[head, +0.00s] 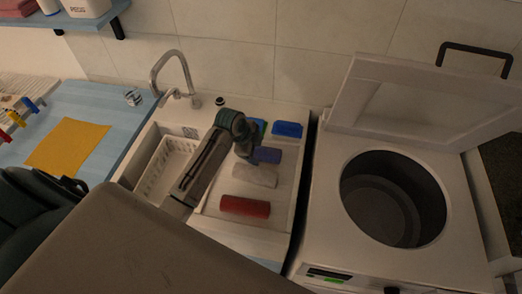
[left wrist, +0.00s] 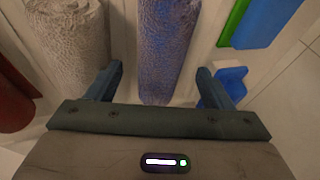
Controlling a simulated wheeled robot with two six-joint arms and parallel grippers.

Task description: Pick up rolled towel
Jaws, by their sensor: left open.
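Three rolled towels lie side by side on the sink's drainboard: a red one (head: 245,206) nearest, a white one (head: 257,176) in the middle, and a blue-purple one (head: 269,155) behind. My left gripper (head: 248,156) is over the drainboard by the white and blue towels and partly hides them. In the left wrist view, my left gripper (left wrist: 165,78) is open, with the blue towel (left wrist: 167,45) lying between its two fingers. The white towel (left wrist: 70,40) is just left of the left finger, and part of the red towel (left wrist: 14,100) shows at the left edge. I cannot tell the gripper's height above them.
A blue sponge (head: 287,129) and a blue-green one (head: 262,125) lie at the drainboard's back. A white basket (head: 160,175) sits in the basin below the faucet (head: 172,65). An open top-loading washer (head: 330,185) stands to the right. A yellow cloth (head: 68,145) lies left.

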